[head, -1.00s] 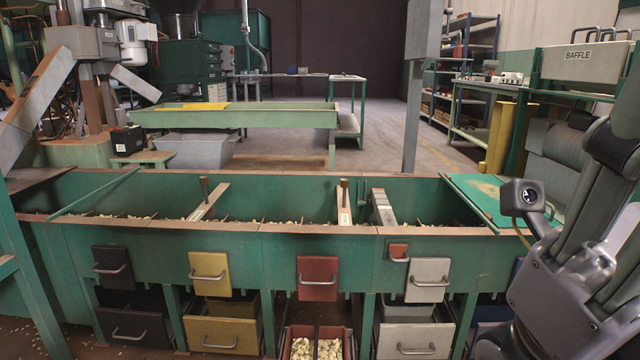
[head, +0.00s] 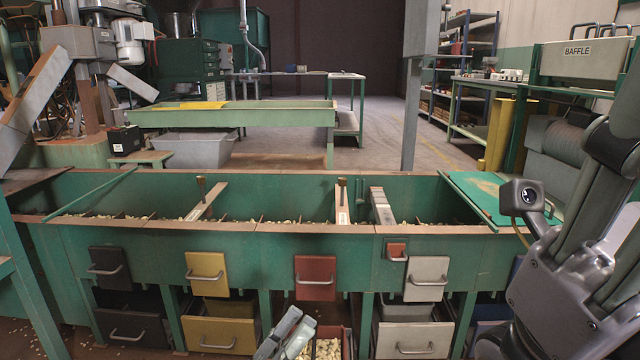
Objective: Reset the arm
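My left gripper (head: 290,334) shows at the bottom centre of the head view, only in part. Its grey fingers point up and away from me, in front of the open bin of pale nuts (head: 327,347) under the red gate. It covers the left part of that bin. I cannot tell how far apart the fingers are, and I see nothing held in them. My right arm fills the right edge of the view with its dark and grey links. Its fingers are not in view.
A long green hopper trough (head: 260,236) with dividers and nuts runs across the front. Black (head: 110,268), yellow (head: 207,273), red (head: 315,278) and white (head: 426,278) gates hang on its face. A box marked BAFFLE (head: 582,62) stands at the right. Open floor lies behind.

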